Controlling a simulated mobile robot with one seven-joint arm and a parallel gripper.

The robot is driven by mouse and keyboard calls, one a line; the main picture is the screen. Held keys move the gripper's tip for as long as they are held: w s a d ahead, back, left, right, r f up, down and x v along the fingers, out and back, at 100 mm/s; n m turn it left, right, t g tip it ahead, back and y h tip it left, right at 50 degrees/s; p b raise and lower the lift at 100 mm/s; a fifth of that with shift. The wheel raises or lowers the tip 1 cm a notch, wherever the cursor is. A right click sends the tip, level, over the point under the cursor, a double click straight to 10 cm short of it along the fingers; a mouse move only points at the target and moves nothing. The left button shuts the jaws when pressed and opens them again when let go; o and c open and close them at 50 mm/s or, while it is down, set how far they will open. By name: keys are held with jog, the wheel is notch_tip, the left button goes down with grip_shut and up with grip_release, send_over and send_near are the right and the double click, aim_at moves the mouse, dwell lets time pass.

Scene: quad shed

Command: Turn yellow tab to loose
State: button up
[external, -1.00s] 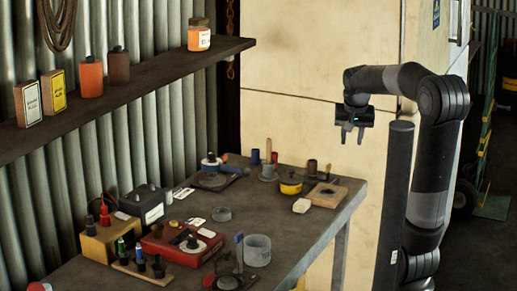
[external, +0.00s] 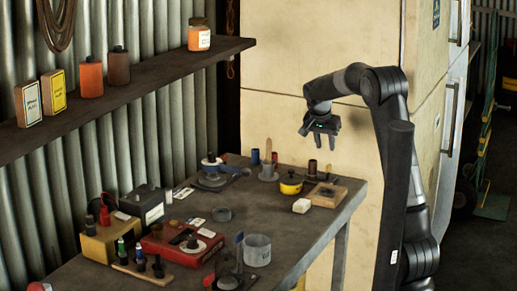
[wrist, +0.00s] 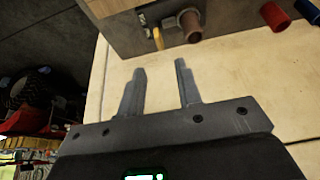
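A small yellow tab (wrist: 158,38) shows near the top of the wrist view, beside a grey metal fitting (wrist: 146,20) and a brown cylinder (wrist: 188,25). I cannot make the tab out clearly in the external view; a small dark fitting stands there beside the brown cylinder (external: 312,168), at the far right of the bench. My gripper (external: 324,146) is open and empty. It hangs in the air above that end of the bench, apart from everything. Its two fingers (wrist: 160,82) also show in the wrist view, short of the tab.
A red cylinder (wrist: 275,15) and a blue cylinder (wrist: 307,11) stand farther along. A pale cabinet (external: 330,70) rises behind. The air around my gripper is clear.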

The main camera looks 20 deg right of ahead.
aim_at(328, 165)
jog(key=x, duration=0.8)
jog(key=shift+d+f, duration=0.1)
jog(key=shift+f, duration=0.3)
jog(key=shift+c, duration=0.3)
grip_shut()
